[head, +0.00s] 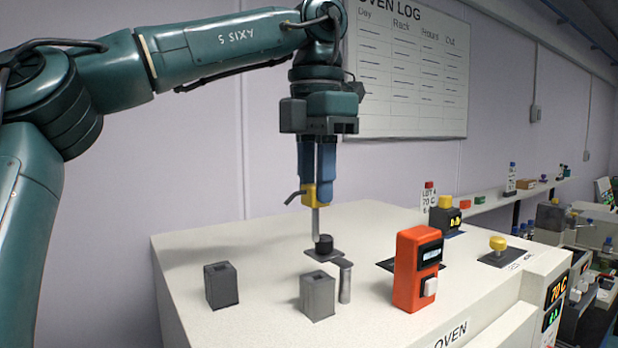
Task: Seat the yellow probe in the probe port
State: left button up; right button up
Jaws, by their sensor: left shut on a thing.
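My left gripper (318,196), with blue fingers, points down and is shut on the yellow probe (309,193). The probe's grey metal shaft (316,220) hangs about upright below the fingers, and a dark cable stub sticks out to its left. The shaft's lower end meets the left edge of a short black round fitting (324,244) above a dark plate on the oven top (262,262). This fitting may be the probe port; I cannot tell whether the tip is in it, touching it, or apart. My right gripper is not in view.
Two grey slotted blocks (221,286) (317,297) and a metal post (345,284) stand near the fitting. An orange device (416,270) stands to the right. Behind are a yellow-black unit (445,217) and a yellow knob (497,243). The oven top's left rear is clear.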

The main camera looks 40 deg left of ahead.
aim_at(317, 209)
pick_arm(q)
jog(key=shift+w+d, duration=0.1)
jog(key=shift+d, duration=0.05)
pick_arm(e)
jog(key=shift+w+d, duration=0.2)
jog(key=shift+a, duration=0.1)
pick_arm(q)
jog(key=shift+f+b, duration=0.55)
jog(key=shift+f, duration=0.35)
jog(key=shift+f+b, duration=0.6)
jog(key=shift+f, duration=0.6)
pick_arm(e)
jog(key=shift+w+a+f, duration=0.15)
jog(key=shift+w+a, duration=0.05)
pick_arm(q)
jog(key=shift+p, duration=0.45)
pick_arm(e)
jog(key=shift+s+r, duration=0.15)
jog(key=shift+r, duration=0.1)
